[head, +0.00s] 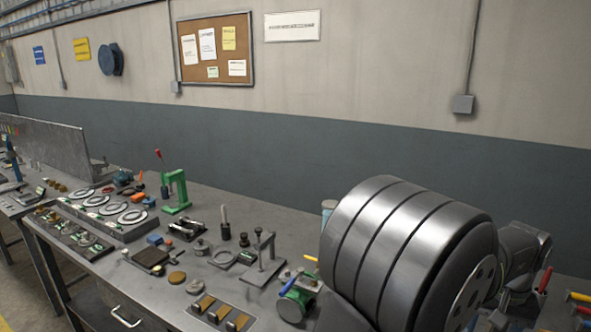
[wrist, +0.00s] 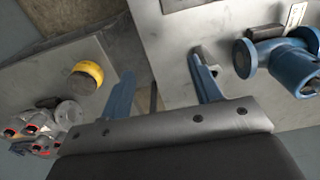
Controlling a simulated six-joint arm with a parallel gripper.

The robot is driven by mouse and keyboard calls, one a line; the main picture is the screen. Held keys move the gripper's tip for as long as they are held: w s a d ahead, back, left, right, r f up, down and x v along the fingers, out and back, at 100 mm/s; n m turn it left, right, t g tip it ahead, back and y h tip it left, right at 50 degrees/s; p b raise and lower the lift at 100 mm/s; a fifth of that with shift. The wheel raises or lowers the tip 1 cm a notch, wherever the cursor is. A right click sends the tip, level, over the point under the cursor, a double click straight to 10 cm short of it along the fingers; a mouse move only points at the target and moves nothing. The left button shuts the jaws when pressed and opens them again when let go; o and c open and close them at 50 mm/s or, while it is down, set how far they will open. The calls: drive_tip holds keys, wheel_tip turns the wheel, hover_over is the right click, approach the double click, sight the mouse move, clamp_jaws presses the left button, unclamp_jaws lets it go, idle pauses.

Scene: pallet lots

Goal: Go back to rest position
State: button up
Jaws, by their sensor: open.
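My gripper (wrist: 162,92) shows in the wrist view with its two blue fingers spread apart. Nothing is between the fingers. Behind the gap I see a bench edge and a darker strip. In the head view, a large grey banded cylinder of my own arm fills the lower right, and my gripper does not show there.
In the wrist view, a yellow-rimmed round part (wrist: 87,77) lies left and a blue flanged fitting (wrist: 275,58) right. In the head view, the workbench (head: 150,298) carries a green press (head: 178,190), ringed plates (head: 131,216) and a tool stand (head: 262,270). A wall stands behind.

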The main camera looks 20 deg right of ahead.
drive_tip(key=shift+w+a+r, duration=1.3)
drive_tip(key=shift+w+a, duration=0.3)
drive_tip(key=shift+w, duration=2.2)
drive_tip(key=shift+w+a+r, duration=1.25)
drive_tip(key=shift+w+a, duration=0.3)
drive_tip(key=shift+w, duration=2.2)
drive_tip(key=shift+w+a+r, duration=1.3)
drive_tip(key=shift+w+a, duration=0.3)
drive_tip(key=shift+w, duration=2.2)
drive_tip(key=shift+o, duration=0.2)
drive_tip(key=o, duration=0.4)
drive_tip(key=shift+s+d+r, duration=0.1)
drive_tip(key=shift+s, duration=0.05)
drive_tip(key=o, duration=0.5)
drive_tip(key=s+d+r+h, duration=0.1)
drive_tip(key=s, duration=0.1)
drive_tip(key=s+d+r+h, duration=0.1)
drive_tip(key=s+r, duration=0.1)
drive_tip(key=s+d+r+t+h, duration=0.1)
drive_tip(key=s+d+h, duration=0.1)
drive_tip(key=shift+r, duration=0.2)
drive_tip(key=x, duration=0.9)
drive_tip(key=shift+d+f, duration=0.3)
drive_tip(key=shift+d, duration=0.05)
